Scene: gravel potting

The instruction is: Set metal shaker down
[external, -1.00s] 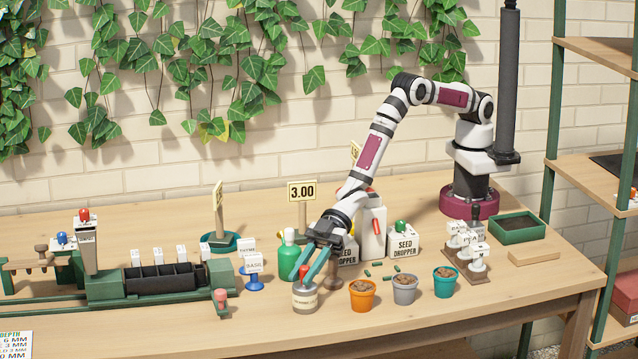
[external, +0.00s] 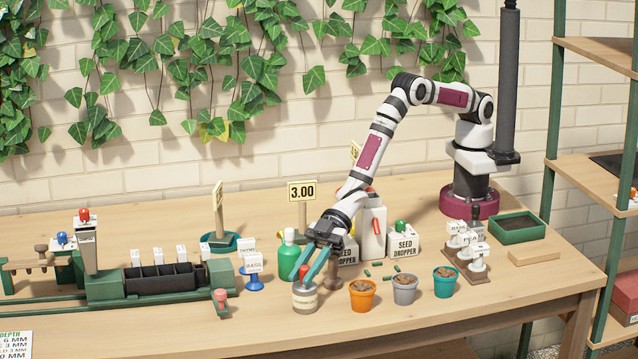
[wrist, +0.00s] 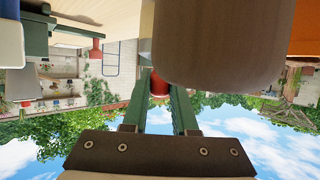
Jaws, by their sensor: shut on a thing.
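The metal shaker (external: 305,300) is a small silvery can with a pale label band and a red top. It stands upright at the front of the wooden table (external: 240,325), and its base appears to be on the tabletop. My gripper (external: 311,264) is above it with its green fingers closed on the red top. In the wrist view the green fingers (wrist: 160,100) pinch the red part of the shaker (wrist: 159,84). The shaker's body is mostly hidden there behind a large brown-grey shape.
Orange (external: 363,295), grey (external: 405,289) and teal (external: 445,282) pots stand to the right. A green bottle (external: 289,256) is close behind on the left, and a brown stand (external: 333,274) is close on the right. The table in front is clear.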

